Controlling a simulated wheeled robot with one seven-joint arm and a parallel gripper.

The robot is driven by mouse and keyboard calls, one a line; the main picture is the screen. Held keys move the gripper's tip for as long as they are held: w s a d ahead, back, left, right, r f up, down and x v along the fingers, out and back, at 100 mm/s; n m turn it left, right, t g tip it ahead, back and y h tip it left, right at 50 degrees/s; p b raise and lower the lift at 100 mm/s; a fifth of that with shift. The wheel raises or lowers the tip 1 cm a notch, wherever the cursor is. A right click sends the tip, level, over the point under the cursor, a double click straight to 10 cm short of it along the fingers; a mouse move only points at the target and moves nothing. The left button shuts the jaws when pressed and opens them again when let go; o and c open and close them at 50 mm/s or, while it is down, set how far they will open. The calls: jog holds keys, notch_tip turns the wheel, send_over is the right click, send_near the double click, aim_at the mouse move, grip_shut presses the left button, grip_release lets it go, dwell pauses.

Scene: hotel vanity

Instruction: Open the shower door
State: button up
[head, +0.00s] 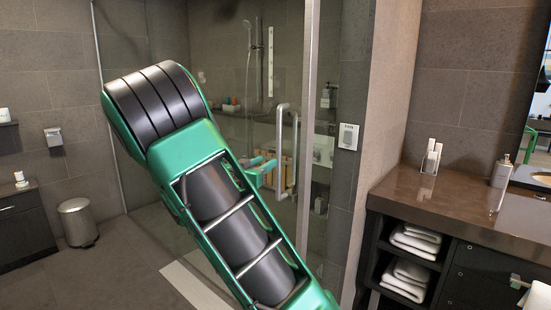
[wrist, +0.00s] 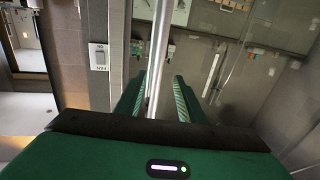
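The glass shower door (head: 226,122) stands behind my arm in the head view and looks shut. Its silver vertical handle (head: 284,150) is near the metal frame post on the right. My gripper (head: 262,169) is at about the handle's mid-height, just left of it, partly hidden by my arm. In the wrist view, my gripper (wrist: 157,98) has its two green fingers apart. A silver bar, seemingly the handle (wrist: 159,55), runs through the gap between them, closer to the left finger. I see no clear contact on both sides.
A dark vanity counter (head: 470,215) with towels below stands at the right. A white wall switch (head: 348,136) is beside the shower, also in the wrist view (wrist: 98,56). A metal bin (head: 78,222) stands at the left. The floor (head: 125,265) at the lower left is clear.

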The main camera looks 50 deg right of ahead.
aim_at(277, 155)
jog(key=x, duration=1)
jog(key=shift+d, duration=0.25)
jog(key=shift+c, duration=0.4)
